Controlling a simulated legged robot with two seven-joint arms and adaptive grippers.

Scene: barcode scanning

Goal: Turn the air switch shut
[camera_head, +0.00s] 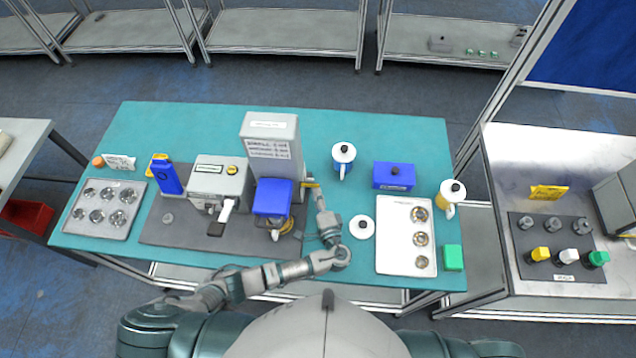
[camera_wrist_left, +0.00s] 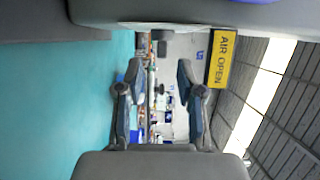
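A yellow label reading "AIR OPEN" (camera_wrist_left: 221,60) shows upper right in the left wrist view. In the head view a small yellow tag (camera_head: 310,184) sticks out from the right side of the grey coffee machine (camera_head: 270,150). My left gripper (camera_head: 318,190) is beside that side of the machine, pointing away from me. In the left wrist view its two fingers (camera_wrist_left: 160,72) are apart with nothing clearly held between them. I cannot make out the air switch itself; a small dark shape between the fingers is too blurred to tell. My right gripper is not in view.
The teal table (camera_head: 400,135) also holds a blue-and-white jug (camera_head: 343,160), a blue box (camera_head: 394,176), a round white lid (camera_head: 361,227) and a white tray (camera_head: 392,250) to the right. A grinder (camera_head: 221,177) stands left of the coffee machine. The table's far edge is clear.

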